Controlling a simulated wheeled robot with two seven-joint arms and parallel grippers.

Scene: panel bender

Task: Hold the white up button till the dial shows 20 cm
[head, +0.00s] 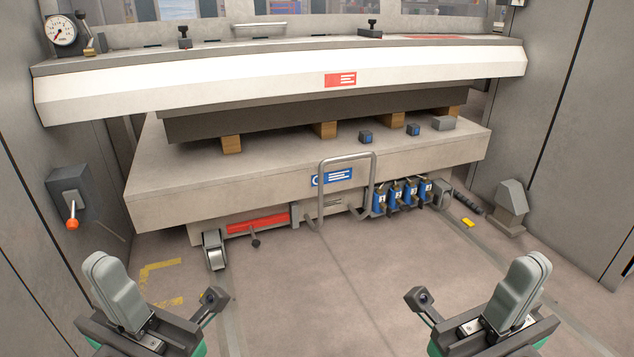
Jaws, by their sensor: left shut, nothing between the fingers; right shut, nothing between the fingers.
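A round white dial (62,32) with a dark rim stands at the far left end of the machine's upper ledge. Its markings are too small for me to read. I cannot make out a white up button in the head view. My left gripper (103,268) is shut and empty at the lower left, above the floor and well apart from the machine. My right gripper (534,268) is shut and empty at the lower right, also apart from the machine.
A dark beam rests on wooden blocks (323,130) above the grey machine bed (200,195). A metal hoop rail (347,156) and several blue pedals or boxes (396,194) are in front. An orange-knobbed lever (72,223) juts from the left wall. The middle floor is clear.

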